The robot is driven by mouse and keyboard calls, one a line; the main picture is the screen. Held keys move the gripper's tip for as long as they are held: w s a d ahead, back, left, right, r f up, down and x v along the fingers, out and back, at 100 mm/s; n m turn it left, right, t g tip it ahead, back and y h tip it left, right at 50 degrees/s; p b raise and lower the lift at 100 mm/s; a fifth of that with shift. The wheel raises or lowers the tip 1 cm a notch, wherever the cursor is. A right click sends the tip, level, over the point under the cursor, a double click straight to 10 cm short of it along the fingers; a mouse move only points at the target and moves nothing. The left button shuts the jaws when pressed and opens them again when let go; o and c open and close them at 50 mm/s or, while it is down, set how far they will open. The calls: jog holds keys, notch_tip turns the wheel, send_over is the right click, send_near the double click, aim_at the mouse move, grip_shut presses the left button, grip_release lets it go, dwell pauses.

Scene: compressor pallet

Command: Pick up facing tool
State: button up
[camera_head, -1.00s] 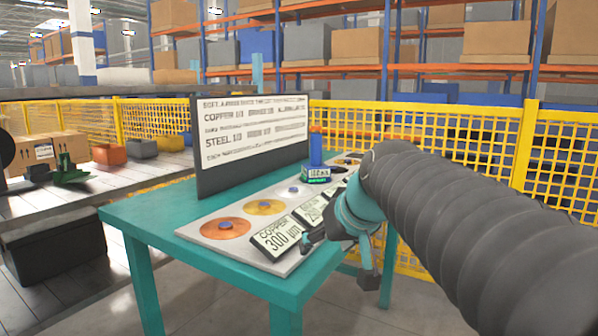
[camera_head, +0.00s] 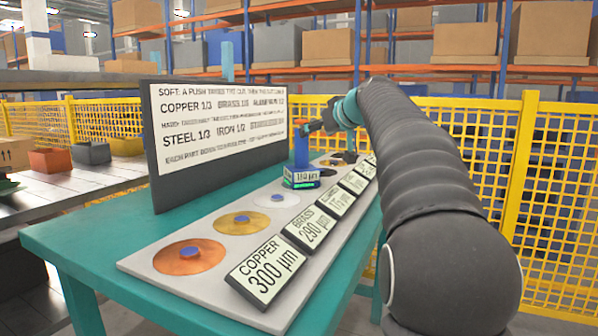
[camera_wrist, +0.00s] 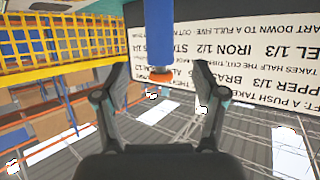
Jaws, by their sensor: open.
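The facing tool (camera_head: 301,152) stands upright on the grey plate among the discs. My gripper (camera_head: 312,128) is at the top of the handle, reaching in from the right. In the wrist view my gripper (camera_wrist: 168,82) is open, its two fingers spread apart. The blue handle (camera_wrist: 158,35) comes down from the top edge there, its orange end lying between the fingertips in the picture. I cannot tell whether a finger touches it. The tool's base is outside the wrist view.
The grey plate (camera_head: 150,262) lies on a teal table (camera_head: 60,240). It bears a copper disc (camera_head: 190,257), a brass disc (camera_head: 238,223) and others, with labels such as the copper label (camera_head: 268,270). A sign board (camera_head: 220,130) stands close behind the tool. A yellow fence (camera_head: 520,200) is beyond.

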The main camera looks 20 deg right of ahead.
aim_at(305, 139)
jog(key=p+x, duration=0.1)
jog(key=x, duration=0.8)
jog(key=shift+w+f, duration=0.15)
jog(key=shift+w, duration=0.05)
grip_shut()
